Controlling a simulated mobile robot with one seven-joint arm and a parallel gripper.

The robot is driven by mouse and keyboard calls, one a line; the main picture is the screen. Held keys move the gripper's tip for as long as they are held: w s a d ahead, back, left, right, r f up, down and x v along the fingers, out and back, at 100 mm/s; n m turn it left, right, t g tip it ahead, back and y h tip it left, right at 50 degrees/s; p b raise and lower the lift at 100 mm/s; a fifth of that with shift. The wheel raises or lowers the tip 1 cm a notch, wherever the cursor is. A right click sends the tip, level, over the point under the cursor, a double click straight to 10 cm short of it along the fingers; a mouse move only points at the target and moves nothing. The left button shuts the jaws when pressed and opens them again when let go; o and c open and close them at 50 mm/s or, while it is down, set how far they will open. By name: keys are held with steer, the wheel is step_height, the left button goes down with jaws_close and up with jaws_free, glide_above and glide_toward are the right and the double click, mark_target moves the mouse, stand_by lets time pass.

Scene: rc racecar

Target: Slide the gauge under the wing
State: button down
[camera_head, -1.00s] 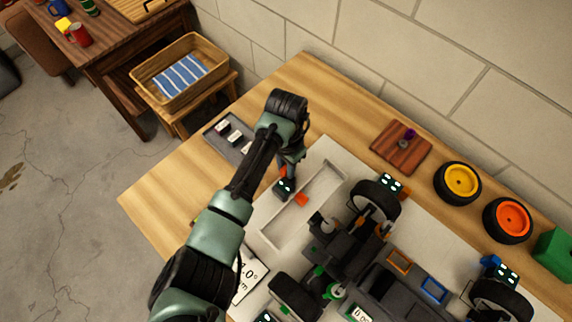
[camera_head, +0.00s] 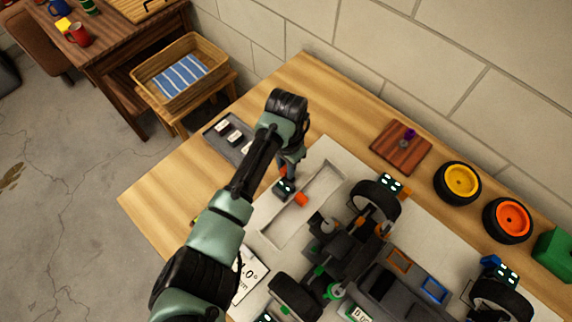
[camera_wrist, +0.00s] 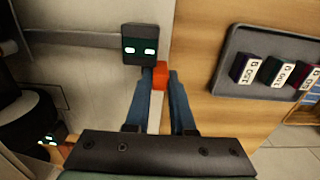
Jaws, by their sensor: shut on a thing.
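The gauge (camera_wrist: 141,45) is a small black box with a dark green face and two white lit marks. It also shows in the head view (camera_head: 284,190), beside the long pale grey wing (camera_head: 325,178). In the wrist view, my gripper (camera_wrist: 160,88) is shut on an orange part (camera_wrist: 160,75) just beside the box. The box sits past the fingertips, close to the grey bar of the wing (camera_wrist: 75,38). Whether any of the gauge is under the wing cannot be told.
The dark racecar chassis (camera_head: 345,250) lies right of the wing. A grey tray (camera_head: 245,152) with small labelled blocks is at the left. A wooden block (camera_head: 401,147) and yellow and orange wheels (camera_head: 460,182) lie at the back. The bench's left corner is clear.

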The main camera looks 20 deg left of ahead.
stand_by(0.3)
steer(key=shift+s+d+r+p, duration=0.15)
steer(key=shift+s+d+p, duration=0.05)
steer(key=shift+d+p, duration=0.4)
steer(key=shift+s+d+r+p, duration=0.1)
steer(key=shift+s+d+p, duration=0.1)
steer(key=shift+d+p, duration=0.4)
steer(key=shift+s+d, duration=0.1)
steer(key=shift+d, duration=0.2)
steer(key=shift+d+f, duration=0.15)
steer(key=shift+f, duration=0.15)
steer(key=c, duration=0.8)
jaws_free()
steer(key=shift+s+d, duration=0.1)
steer(key=shift+o, duration=0.2)
steer(key=shift+r, duration=0.1)
